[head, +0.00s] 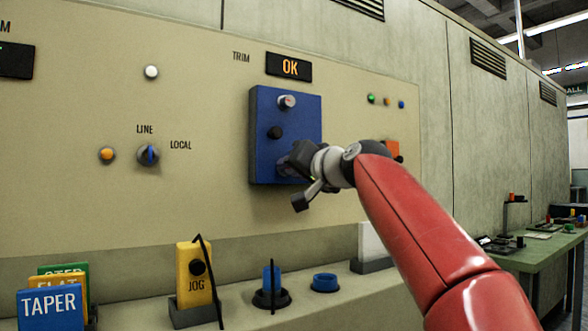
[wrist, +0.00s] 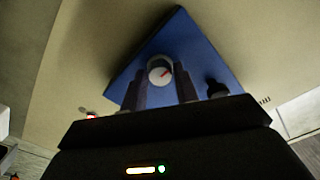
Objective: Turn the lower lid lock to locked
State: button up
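A blue lid box (head: 262,150) is mounted on the beige panel under the OK display. Its upper lock (head: 287,101) is a pale round knob with a red mark, and a black knob (head: 275,132) sits below it. My gripper (head: 290,165) is at the box's lower part and hides the lower lock in the head view. The black knob (wrist: 217,88) shows to the right.
An OK display (head: 289,67) is above the box. A LINE/LOCAL switch (head: 148,155) is at left. Below, a ledge holds a yellow JOG box (head: 195,275), blue spools and TAPER cards (head: 50,308). A green table (head: 540,252) stands at right.

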jog(key=o, duration=0.4)
jog(key=shift+c, duration=0.2)
jog(key=b+v, duration=0.3)
jog(key=v, duration=0.4)
jog(key=shift+s+d, duration=0.2)
jog(key=shift+s, duration=0.15)
jog(key=s+d+f+g+h, duration=0.3)
jog(key=s+f, duration=0.6)
jog(key=f, duration=0.6)
jog(key=s+d+f+g+h+p, duration=0.1)
jog(key=s+d+f+g+h, duration=0.2)
jog(key=s+d+f, duration=0.3)
jog(key=s+d+f+g+h+p, duration=0.1)
jog(key=s+d+f+g+h, duration=0.2)
jog(key=s+f, duration=1)
notch_tip(320, 180, down, 13)
jog(key=shift+s+d+f+h, duration=0.1)
jog(key=shift+s+d+h, duration=0.2)
jog(key=shift+d+h, duration=0.35)
